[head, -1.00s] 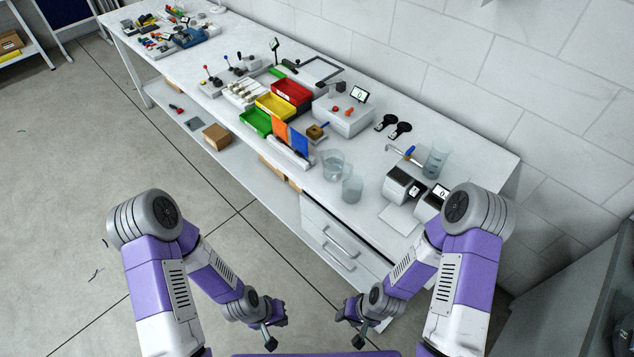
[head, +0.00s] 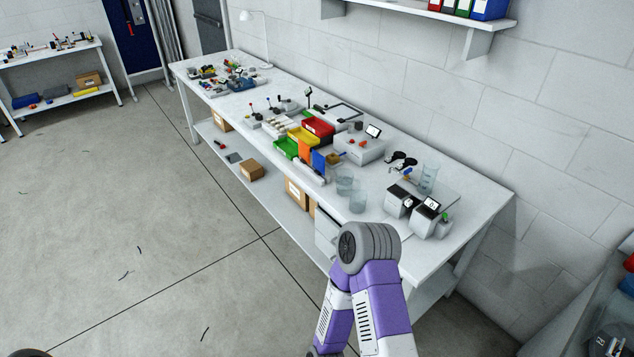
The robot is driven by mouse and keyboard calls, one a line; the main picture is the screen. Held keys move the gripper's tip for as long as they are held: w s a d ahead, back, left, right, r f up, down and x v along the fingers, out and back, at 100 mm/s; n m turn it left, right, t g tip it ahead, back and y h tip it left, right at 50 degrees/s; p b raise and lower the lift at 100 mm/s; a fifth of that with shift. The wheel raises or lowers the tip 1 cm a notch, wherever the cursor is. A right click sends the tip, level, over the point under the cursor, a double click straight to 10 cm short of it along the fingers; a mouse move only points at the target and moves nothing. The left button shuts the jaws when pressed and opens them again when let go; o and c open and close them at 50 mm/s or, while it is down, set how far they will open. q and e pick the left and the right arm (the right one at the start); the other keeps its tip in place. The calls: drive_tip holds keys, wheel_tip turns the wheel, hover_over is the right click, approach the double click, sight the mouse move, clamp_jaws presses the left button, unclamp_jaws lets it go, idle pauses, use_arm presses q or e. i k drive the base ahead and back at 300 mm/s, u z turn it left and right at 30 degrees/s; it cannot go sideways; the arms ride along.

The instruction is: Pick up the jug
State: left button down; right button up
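Two clear vessels stand close together near the front edge of the long white bench (head: 455,205). The rear one (head: 344,181) looks like the jug, though its handle is hard to make out. The front one (head: 357,199) looks like a plain beaker. A taller clear cylinder (head: 429,177) stands farther right, towards the wall. My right arm's elbow and forearm show in front of the bench, below the vessels. Neither gripper is in view, and neither arm touches the vessels.
Red (head: 319,127), yellow (head: 303,138) and green (head: 287,147) bins stand left of the vessels. Small grey-white devices (head: 398,199) stand to their right. Cardboard boxes (head: 250,169) lie on the lower shelf. A wall shelf (head: 440,14) hangs above.

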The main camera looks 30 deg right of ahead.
sight(343, 188)
drive_tip(key=u, duration=0.35)
drive_tip(key=i, duration=0.8)
drive_tip(key=z, duration=0.6)
drive_tip(key=i, duration=0.6)
drive_tip(key=z, duration=0.75)
